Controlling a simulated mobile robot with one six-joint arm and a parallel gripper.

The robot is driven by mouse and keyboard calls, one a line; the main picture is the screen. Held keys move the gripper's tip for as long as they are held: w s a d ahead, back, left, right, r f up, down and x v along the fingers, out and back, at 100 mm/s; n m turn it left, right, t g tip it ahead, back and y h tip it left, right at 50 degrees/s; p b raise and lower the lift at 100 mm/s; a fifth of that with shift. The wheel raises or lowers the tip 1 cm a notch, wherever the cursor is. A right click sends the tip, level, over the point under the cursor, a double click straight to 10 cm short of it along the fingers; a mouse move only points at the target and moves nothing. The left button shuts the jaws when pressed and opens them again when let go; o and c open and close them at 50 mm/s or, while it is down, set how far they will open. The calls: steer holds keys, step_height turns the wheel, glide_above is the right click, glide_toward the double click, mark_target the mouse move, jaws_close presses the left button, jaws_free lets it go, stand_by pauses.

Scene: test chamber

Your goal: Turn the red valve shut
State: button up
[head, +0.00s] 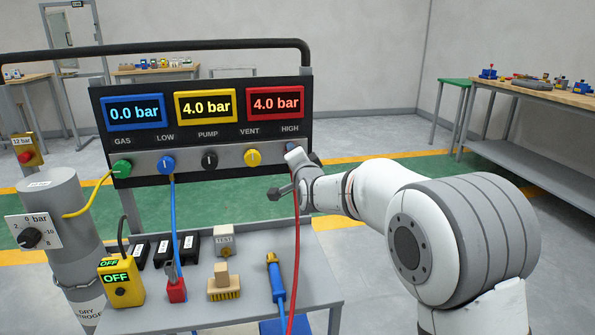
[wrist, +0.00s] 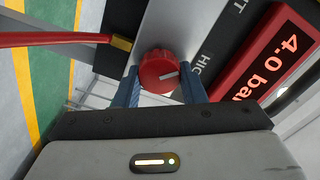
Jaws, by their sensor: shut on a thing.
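The red valve (wrist: 158,72) is a round ribbed knob on the grey strip of the panel, beside the HIGH label. Its white mark points right and slightly up in the wrist view. My gripper (wrist: 162,88) has its blue fingers on both sides of the knob and is shut on it. In the head view my gripper (head: 291,158) is at the panel's right end under HIGH and hides the knob. The red display (head: 275,103) above reads 4.0 bar.
The panel also has green (head: 122,168), blue (head: 166,164), black (head: 209,160) and yellow (head: 252,157) knobs. A red hose (head: 296,240) hangs close by my gripper. The cart top (head: 190,290) holds a brush, a yellow box and other tools.

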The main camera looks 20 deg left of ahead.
steer(key=m+b, duration=0.5)
steer(key=b, duration=0.1)
steer(key=m+b, duration=0.3)
steer(key=b, duration=0.1)
steer(key=shift+d+f+m, duration=0.1)
steer(key=shift+f+m, duration=0.15)
steer(key=shift+m, duration=0.05)
steer(key=shift+r, duration=0.15)
steer(key=o, duration=1)
steer(key=v, duration=0.7)
steer(key=shift+s, duration=0.35)
